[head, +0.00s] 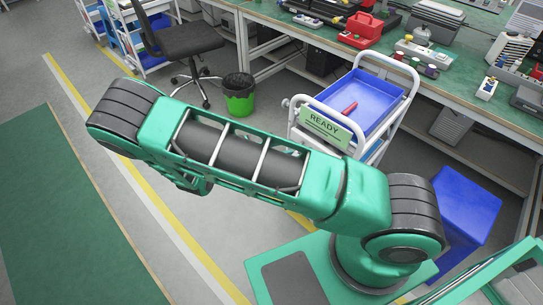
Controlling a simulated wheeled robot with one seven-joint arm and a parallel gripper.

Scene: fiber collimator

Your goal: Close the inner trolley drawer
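A white trolley (300,118) with a green READY sign (325,126) stands beyond my arm. A blue tray (385,88) forms its top and holds a small red object (349,108). The lower part of this trolley is mostly hidden behind my arm, and no drawer can be made out on it. Another white trolley (122,35) with blue bins stands at the top left, partly cut off by the picture edge. I cannot tell which trolley holds the inner drawer or whether it is open. My green arm crosses the middle of the view. My gripper does not show.
A workbench (460,88) with tools and devices runs along the top right. A black office chair (185,40) and a green waste bin (239,103) stand behind my arm. A blue box (465,205) sits at the right. The grey floor at the left is clear around a green mat (60,215).

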